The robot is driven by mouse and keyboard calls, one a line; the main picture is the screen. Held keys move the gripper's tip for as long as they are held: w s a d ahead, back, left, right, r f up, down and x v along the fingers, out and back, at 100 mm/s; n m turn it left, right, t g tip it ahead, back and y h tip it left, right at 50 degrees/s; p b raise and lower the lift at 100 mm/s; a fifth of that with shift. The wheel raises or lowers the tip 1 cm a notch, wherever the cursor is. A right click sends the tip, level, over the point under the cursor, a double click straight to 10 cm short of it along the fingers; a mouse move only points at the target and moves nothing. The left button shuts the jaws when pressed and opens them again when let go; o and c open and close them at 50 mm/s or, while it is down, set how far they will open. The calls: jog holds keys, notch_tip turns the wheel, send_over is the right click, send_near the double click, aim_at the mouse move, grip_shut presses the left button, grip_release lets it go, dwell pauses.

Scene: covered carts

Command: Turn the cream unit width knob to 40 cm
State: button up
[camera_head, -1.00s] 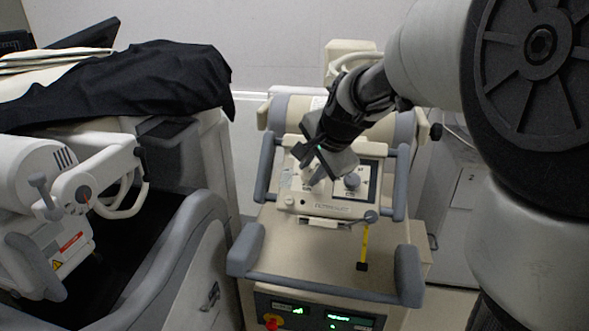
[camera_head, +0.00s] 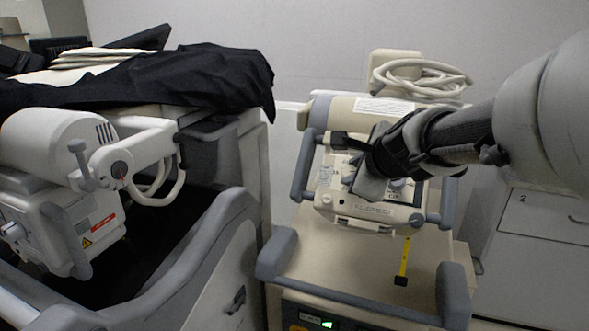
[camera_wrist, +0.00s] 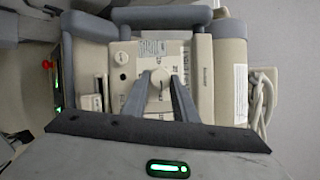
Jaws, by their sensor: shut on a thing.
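The cream unit (camera_head: 290,252) stands right of centre in the head view, with a tilted control head (camera_head: 340,207) on top. My gripper (camera_head: 357,182) is at the panel of this head and hides much of it. In the wrist view my gripper (camera_wrist: 161,88) has one finger on each side of a light knob (camera_wrist: 160,80) and is shut on it. A second light knob (camera_wrist: 121,58) is beside it, free of the fingers. The knob's scale and labels are too small to read, so its setting cannot be told.
Grey handles (camera_head: 302,170) flank the control head, and a grey bumper rail (camera_head: 350,290) runs along the unit's front. A coiled cable (camera_head: 425,78) lies behind. At left stands a white machine (camera_head: 60,190) beside a cart under black cloth (camera_head: 190,85).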

jog(key=shift+m, duration=0.6)
jog(key=o, duration=1)
jog(key=shift+o, duration=0.2)
jog(key=p+v, duration=1)
jog(key=v, duration=0.7)
jog(key=shift+s+a, duration=0.25)
jog(key=shift+s, duration=0.1)
jog(key=shift+f, duration=0.1)
